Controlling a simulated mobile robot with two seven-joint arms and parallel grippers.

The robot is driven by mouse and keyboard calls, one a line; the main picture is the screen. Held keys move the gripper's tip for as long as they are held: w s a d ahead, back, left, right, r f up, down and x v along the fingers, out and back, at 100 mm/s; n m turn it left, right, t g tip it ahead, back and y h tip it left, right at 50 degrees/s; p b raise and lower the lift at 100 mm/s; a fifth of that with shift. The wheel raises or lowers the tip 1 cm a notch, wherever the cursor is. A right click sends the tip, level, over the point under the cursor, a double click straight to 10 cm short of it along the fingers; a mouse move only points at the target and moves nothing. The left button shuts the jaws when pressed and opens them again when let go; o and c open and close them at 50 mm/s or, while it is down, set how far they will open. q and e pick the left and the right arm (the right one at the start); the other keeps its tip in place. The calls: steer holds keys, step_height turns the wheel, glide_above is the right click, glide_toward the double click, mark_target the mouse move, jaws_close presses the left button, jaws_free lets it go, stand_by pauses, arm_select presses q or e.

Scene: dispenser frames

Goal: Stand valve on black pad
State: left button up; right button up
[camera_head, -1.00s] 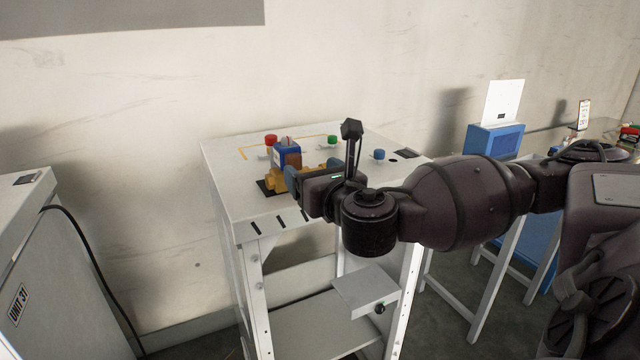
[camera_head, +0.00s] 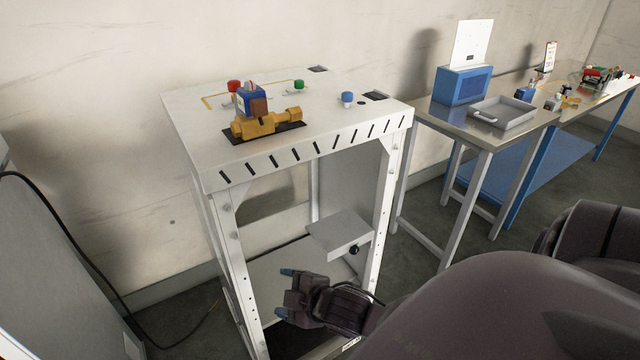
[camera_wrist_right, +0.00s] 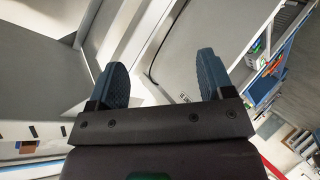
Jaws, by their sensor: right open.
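The valve (camera_head: 268,124) has a yellow body with a blue and brown block on top. It stands upright on the black pad (camera_head: 236,138) on top of the white dispenser frame (camera_head: 190,120). Its body covers most of the pad. My right gripper (camera_head: 288,292) is in front of the frame, well below its top and apart from the valve. In the right wrist view its two blue-grey fingers (camera_wrist_right: 160,80) are spread with nothing between them. My left gripper is not in view.
Red (camera_head: 234,86), green (camera_head: 298,86) and blue (camera_head: 347,98) knobs stand on the frame top near the valve. A small shelf (camera_head: 338,230) juts from the frame near my right arm. A metal table with a grey tray (camera_head: 503,112) and blue box (camera_head: 462,84) stands to the right.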

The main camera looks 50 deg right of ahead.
steer(key=s+f+m+h, duration=0.1)
steer(key=s+f+m, duration=0.8)
steer(key=m, duration=0.1)
steer(key=shift+s+f+g, duration=0.15)
steer(key=shift+f+g, duration=0.05)
steer(key=shift+g, duration=0.1)
stand_by(0.6)
